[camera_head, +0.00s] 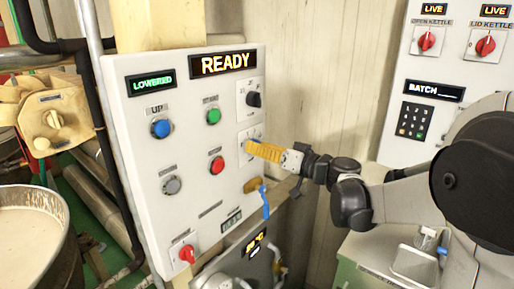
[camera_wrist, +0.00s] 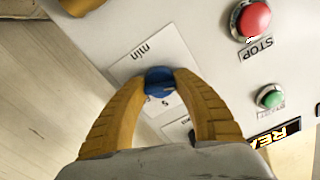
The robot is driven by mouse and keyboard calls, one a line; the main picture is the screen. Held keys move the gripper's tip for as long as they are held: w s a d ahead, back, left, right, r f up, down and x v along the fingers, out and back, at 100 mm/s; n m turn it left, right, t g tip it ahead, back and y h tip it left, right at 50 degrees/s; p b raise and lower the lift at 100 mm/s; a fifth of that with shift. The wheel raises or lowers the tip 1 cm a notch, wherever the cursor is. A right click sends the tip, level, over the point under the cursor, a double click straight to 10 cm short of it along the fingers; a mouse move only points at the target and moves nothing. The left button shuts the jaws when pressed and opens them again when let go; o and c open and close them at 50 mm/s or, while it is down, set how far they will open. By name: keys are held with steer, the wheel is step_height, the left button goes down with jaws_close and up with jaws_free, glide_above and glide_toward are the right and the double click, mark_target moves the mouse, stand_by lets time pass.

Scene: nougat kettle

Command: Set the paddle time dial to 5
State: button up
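The paddle time dial is a small blue knob (camera_wrist: 160,80) on a white plate (camera_wrist: 143,52) marked "min", with a "5" visible just beside the knob on my side. In the wrist view the two yellow fingertips of my gripper (camera_wrist: 160,84) are closed against opposite sides of the knob. In the head view my gripper (camera_head: 255,148) reaches in from the right to the dial plate (camera_head: 249,134) on the panel's right side and hides the knob. The knob's pointer and most scale marks cannot be read.
The white control panel (camera_head: 135,190) has a READY display (camera_head: 222,64), a black knob (camera_head: 254,99) above the dial, and green (camera_head: 213,116) and red (camera_head: 217,165) buttons to its left. A blue handle (camera_head: 265,203) hangs below. A second panel (camera_head: 395,130) stands at right.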

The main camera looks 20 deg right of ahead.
steer(key=shift+m, duration=0.4)
steer(key=m+p, duration=0.1)
steer(key=m, duration=0.3)
steer(key=m+p, duration=0.1)
steer(key=m, duration=0.7)
steer(key=shift+m, duration=0.4)
steer(key=shift+m+p, duration=0.35)
steer(key=shift+m, duration=1.75)
steer(key=o, duration=1.2)
steer(key=shift+o, duration=0.2)
